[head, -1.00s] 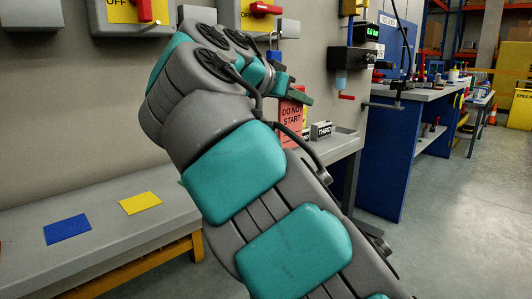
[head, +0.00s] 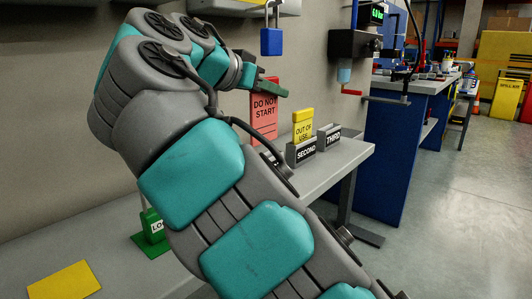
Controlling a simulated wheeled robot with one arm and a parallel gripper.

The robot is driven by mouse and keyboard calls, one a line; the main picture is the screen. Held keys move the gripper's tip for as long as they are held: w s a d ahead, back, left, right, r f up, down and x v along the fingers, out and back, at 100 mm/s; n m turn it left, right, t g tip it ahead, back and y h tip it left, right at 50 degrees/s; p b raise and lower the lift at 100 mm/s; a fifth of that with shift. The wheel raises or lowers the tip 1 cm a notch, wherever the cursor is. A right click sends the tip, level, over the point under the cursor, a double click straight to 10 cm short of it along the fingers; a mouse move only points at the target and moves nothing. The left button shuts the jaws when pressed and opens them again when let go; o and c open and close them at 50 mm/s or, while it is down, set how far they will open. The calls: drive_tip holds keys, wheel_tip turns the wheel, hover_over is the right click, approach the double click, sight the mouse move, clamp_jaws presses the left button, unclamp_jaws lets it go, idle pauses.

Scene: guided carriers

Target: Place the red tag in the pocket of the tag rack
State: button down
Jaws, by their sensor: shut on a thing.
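The red tag (head: 264,120), marked DO NOT START, hangs upright from my gripper (head: 268,87), which is shut on its top edge. The tag rack (head: 301,155) stands on the bench to the lower right of the tag. Its pockets marked SECOND and THIRD (head: 329,140) show. A yellow OUT OF USE tag (head: 302,126) stands in the SECOND pocket. A further dark pocket, left of SECOND and below the red tag, is mostly hidden by my arm. I cannot tell whether the tag's lower edge is above, behind or in it.
A blue padlock (head: 271,41) hangs from a wall box above my gripper. A green tag (head: 152,225) stands on a green base at left, partly behind my arm. A yellow mat (head: 64,283) lies on the bench. Open floor lies at right.

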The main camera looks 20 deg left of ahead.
sight(251, 126)
drive_tip(key=shift+f+b, duration=0.75)
drive_tip(key=shift+f, duration=3.35)
drive_tip(key=shift+f, duration=0.15)
drive_tip(key=c, duration=0.8)
unclamp_jaws()
drive_tip(key=shift+c, duration=0.2)
drive_tip(key=shift+r, duration=0.2)
drive_tip(key=shift+v, duration=3.75)
